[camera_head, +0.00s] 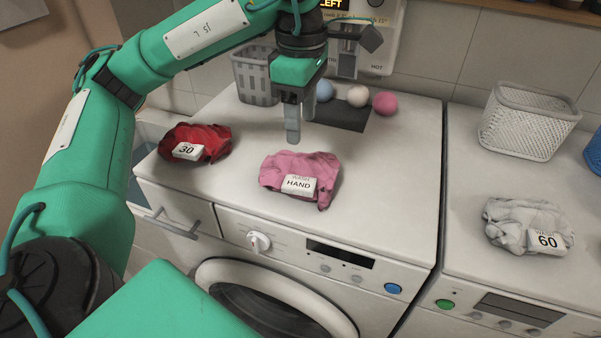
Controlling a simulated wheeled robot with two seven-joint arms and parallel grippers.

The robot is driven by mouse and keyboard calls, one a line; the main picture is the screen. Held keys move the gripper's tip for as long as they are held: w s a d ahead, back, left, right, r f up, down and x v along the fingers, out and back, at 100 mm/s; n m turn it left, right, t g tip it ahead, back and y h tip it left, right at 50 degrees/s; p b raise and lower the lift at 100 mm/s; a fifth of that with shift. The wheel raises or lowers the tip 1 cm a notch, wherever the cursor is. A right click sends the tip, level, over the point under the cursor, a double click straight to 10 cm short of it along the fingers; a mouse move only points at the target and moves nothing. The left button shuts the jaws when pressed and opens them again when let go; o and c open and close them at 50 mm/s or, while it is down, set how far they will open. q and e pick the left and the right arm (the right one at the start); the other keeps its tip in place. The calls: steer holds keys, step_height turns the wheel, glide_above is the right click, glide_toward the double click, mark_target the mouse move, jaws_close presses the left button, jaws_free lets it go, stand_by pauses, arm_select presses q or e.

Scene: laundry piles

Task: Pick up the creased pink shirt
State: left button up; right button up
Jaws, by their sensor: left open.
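The creased pink shirt (318,165) lies crumpled on top of the left washing machine, near its front edge. A white tag reading "HAND" sits on it. My left gripper (293,138) points down just behind the pink shirt in the picture, open and empty; its fingers overlap in this view and seem to be above the machine top, apart from the cloth. My right gripper is not in view.
A red garment (208,138) tagged "30" lies to the left. A white garment (512,222) tagged "60" lies on the right machine. A grey basket (252,78), a dark mat (340,114) and a pink ball (385,103) stand behind. A white basket (527,122) is at right.

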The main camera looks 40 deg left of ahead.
mark_target(299, 156)
arm_select(q)
steer(key=shift+f, duration=1.3)
steer(key=shift+a+f, duration=0.1)
steer(key=shift+f, duration=0.75)
step_height(299, 156, down, 2)
steer(key=shift+a+f+p, duration=0.15)
steer(key=shift+f+p, duration=0.1)
steer(key=shift+p, duration=0.5)
steer(key=shift+f, duration=0.5)
steer(key=c, duration=1)
jaws_close()
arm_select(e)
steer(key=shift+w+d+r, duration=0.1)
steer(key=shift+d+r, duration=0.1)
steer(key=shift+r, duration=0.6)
